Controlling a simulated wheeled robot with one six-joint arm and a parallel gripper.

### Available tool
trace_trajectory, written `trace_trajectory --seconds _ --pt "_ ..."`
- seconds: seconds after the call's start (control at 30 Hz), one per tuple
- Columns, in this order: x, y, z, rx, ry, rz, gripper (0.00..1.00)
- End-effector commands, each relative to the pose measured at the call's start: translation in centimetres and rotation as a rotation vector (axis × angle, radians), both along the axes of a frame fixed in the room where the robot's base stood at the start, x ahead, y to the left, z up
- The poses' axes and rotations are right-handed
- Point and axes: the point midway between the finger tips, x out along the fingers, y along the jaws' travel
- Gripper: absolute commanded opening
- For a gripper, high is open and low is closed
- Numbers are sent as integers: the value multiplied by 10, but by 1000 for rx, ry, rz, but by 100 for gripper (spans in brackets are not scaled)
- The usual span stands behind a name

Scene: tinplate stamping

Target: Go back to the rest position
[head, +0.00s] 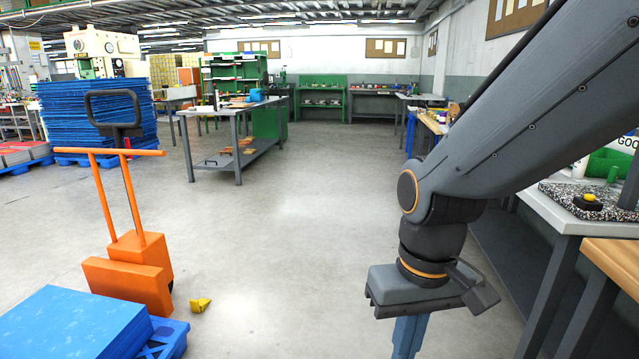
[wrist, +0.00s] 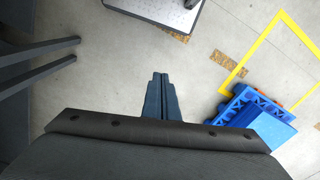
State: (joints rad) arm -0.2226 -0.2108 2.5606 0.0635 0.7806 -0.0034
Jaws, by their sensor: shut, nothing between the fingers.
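My gripper (wrist: 161,84) points down at the floor in the wrist view. Its two blue-grey fingers are together with nothing between them. In the head view my arm reaches in from the upper right, and the fingers (head: 407,338) run out of the bottom of the picture, so their tips are hidden there. The gripper hangs over open floor, to the left of the workbench (head: 553,217) and apart from it.
An orange pallet truck (head: 130,267) stands at left beside a blue stack (head: 75,325) on a blue pallet (head: 172,338). A small yellow piece (head: 200,305) lies on the floor. A grey table (head: 235,165) stands further back. The middle floor is clear.

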Motion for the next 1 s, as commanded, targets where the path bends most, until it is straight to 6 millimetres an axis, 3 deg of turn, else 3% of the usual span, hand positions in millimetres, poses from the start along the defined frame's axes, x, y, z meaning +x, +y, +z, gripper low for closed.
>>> trace_trajectory --seconds 0.6,1.0 --pt "-3 -60 63 -35 7 -162 0" --pt "-3 -71 66 -42 7 -189 0"
